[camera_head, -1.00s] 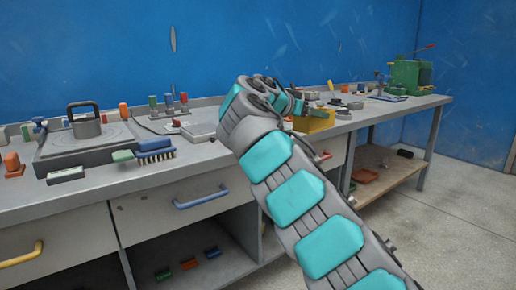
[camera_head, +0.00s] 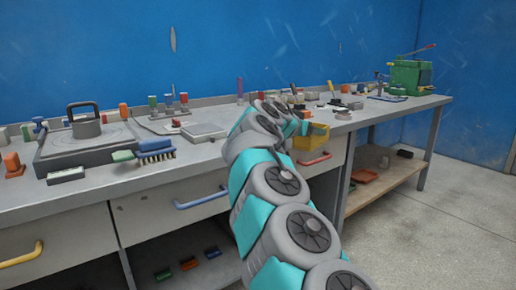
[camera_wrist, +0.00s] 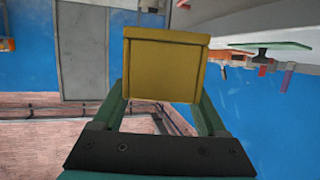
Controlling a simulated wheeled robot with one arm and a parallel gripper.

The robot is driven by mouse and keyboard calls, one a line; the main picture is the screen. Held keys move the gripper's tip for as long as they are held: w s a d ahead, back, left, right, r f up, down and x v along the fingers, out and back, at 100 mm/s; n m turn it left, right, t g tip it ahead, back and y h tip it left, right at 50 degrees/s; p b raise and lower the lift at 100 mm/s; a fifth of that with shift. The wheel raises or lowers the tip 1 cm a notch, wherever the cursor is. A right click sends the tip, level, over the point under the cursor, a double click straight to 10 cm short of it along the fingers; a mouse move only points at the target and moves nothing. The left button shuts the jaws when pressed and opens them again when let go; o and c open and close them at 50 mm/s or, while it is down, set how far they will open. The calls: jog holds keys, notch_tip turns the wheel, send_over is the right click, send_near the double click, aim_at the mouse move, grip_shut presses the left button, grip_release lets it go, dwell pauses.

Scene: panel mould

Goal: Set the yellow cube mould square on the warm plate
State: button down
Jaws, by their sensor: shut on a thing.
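The yellow cube mould (camera_wrist: 166,65) fills the upper middle of the wrist view, held between the two green fingers of my gripper (camera_wrist: 165,105). In the head view the yellow mould (camera_head: 311,138) shows in front of the bench's front edge, partly hidden by my arm. My gripper is shut on it; the fingertips are mostly hidden in the head view. A small flat grey plate (camera_head: 204,132) lies on the bench left of my arm. A larger dark square plate (camera_head: 75,155) with a handled grey weight (camera_head: 85,124) on it is further left. I cannot tell which is the warm plate.
Several small tools stand along the bench back. A green press (camera_head: 408,76) stands at the far right end. Drawers with yellow (camera_head: 22,256) and blue (camera_head: 201,198) handles line the front.

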notch_tip(320, 180, down, 19)
jog(key=w+n+t+y, duration=0.2)
jog(key=n+t+y, duration=0.1)
jog(key=n+y, duration=0.4)
jog(key=shift+w+n+y, duration=0.25)
jog(key=shift+n+y, duration=0.05)
jog(key=shift+y, duration=0.7)
jog(key=shift+r, duration=0.2)
jog(key=shift+f, duration=0.3)
